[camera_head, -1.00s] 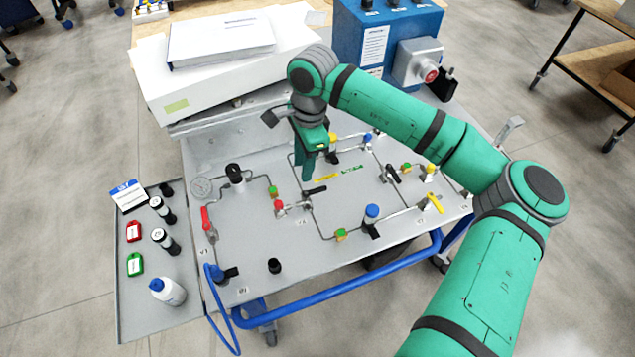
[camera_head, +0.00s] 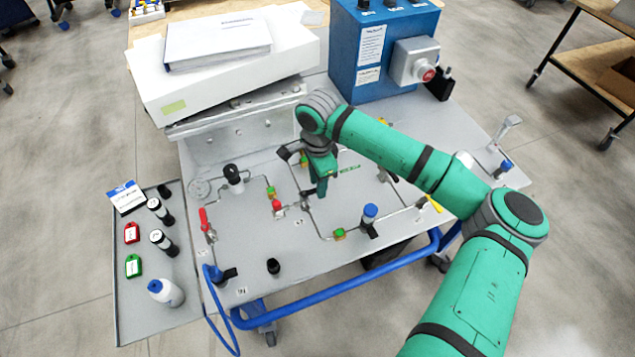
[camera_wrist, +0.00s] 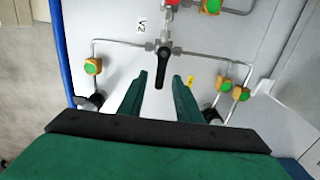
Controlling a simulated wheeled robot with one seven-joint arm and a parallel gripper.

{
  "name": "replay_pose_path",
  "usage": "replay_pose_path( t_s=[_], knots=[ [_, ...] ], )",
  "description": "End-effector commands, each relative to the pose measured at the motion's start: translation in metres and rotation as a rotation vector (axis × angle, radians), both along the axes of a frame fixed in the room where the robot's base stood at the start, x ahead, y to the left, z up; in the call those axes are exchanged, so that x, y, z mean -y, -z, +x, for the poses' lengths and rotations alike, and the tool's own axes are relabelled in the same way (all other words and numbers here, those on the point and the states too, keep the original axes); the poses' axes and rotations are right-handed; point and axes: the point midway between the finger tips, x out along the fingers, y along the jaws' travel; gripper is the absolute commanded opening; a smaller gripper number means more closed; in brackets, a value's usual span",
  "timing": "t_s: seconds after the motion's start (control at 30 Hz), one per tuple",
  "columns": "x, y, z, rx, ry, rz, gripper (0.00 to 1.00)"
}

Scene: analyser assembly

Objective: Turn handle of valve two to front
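Valve two, labelled V2 (camera_wrist: 140,25), shows in the wrist view with its black handle (camera_wrist: 162,70). The handle points down in that picture, toward the gap between my fingers. My gripper (camera_wrist: 160,82) is open, with one green finger on each side of the handle's line and visible space on both sides. In the head view my gripper (camera_head: 321,192) is over the panel near the valve and hides most of the handle. A red part (camera_head: 278,206) on the valve's left side stays visible. Contact between fingers and handle cannot be seen.
Thin metal pipes with green-and-yellow fittings (camera_head: 339,233) run across the grey panel (camera_head: 310,265). A blue-capped part (camera_head: 369,213) stands to the right of my gripper. A white box (camera_head: 225,75) and a blue control box (camera_head: 385,50) stand behind. A blue rail (camera_head: 340,285) runs along the front.

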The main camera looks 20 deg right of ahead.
Motion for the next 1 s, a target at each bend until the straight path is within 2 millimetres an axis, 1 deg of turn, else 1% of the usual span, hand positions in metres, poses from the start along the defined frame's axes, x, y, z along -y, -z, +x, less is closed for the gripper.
replay_pose_path(
  t_s=[0.1,0.33,0.37,0.4,0.47,0.5,0.77,1.0],
  knots=[
    [-0.0001,0.0042,-0.0001,0.000,0.000,0.000,0.31],
    [-0.0001,0.0044,-0.0001,0.000,0.000,0.000,0.31],
    [-0.0001,0.0043,-0.0001,0.000,0.000,0.000,0.26],
    [-0.0001,0.0043,-0.0001,0.000,0.000,0.000,0.17],
    [-0.0001,0.0042,-0.0001,0.000,0.000,0.000,0.03],
    [-0.0002,0.0042,-0.0001,0.000,0.000,0.000,0.00],
    [0.0000,0.0039,-0.0006,0.000,0.011,0.000,0.00],
    [0.0004,0.0032,-0.0042,0.000,0.100,-0.001,0.00]
  ],
)
